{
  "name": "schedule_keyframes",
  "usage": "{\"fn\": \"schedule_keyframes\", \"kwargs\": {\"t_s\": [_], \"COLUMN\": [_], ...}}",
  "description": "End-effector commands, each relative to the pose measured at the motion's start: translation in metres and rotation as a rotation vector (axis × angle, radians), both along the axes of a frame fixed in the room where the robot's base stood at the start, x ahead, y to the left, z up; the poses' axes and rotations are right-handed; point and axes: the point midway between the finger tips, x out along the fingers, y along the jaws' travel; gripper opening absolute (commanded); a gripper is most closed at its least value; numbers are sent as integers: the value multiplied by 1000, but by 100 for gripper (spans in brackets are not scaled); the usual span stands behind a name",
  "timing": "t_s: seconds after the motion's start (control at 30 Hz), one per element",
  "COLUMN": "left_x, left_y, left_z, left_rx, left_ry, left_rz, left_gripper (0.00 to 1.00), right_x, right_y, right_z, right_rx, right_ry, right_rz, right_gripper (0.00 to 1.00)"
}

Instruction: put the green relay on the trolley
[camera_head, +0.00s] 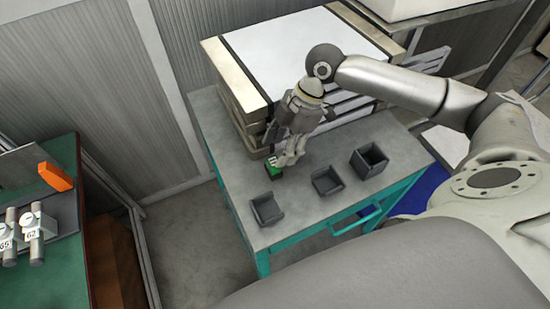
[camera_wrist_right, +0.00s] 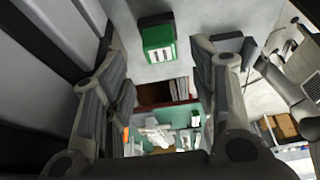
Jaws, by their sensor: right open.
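The green relay (camera_head: 274,173) is a small green and black block on the grey top of a teal-framed table (camera_head: 222,140). It also shows in the right wrist view (camera_wrist_right: 158,42), with a white marked face. My right gripper (camera_head: 284,160) hangs just above and beside the relay and partly covers it in the head view. In the right wrist view its two fingers (camera_wrist_right: 160,70) are spread apart with nothing between them, and the relay is beyond the tips. My left gripper is not in view. I cannot tell for sure which furniture is the trolley.
Three dark open bins (camera_head: 327,180) line the table's front edge. A large stack of boxes or flat cases (camera_head: 300,50) stands behind the gripper. A green-topped unit (camera_head: 65,260) at the left holds an orange item (camera_head: 55,176) and grey cylinders (camera_head: 37,235).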

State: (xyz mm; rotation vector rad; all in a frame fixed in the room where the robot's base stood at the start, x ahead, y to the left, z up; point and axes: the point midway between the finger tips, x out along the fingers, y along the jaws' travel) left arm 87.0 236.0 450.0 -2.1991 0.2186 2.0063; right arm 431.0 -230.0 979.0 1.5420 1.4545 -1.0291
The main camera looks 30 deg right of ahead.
Motion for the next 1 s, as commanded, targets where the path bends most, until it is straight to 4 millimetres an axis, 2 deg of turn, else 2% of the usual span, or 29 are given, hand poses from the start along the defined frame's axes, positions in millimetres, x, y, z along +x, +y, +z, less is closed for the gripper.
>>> {"fn": "schedule_keyframes", "kwargs": {"t_s": [0.2,0.33,0.5,0.8,1.0], "left_x": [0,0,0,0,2], "left_y": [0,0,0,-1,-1], "left_z": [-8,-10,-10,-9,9], "left_rx": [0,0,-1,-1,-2], "left_ry": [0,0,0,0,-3], "left_rz": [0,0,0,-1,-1], "left_gripper": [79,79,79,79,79], "right_x": [0,-1,-2,-2,-2], "right_y": [-17,-23,-26,-26,-25], "right_z": [40,55,62,64,82], "right_rx": [0,1,1,1,1], "right_ry": [-2,-1,2,1,1], "right_rz": [-2,-1,0,-1,-1], "right_gripper": [53,53,53,53,53]}}
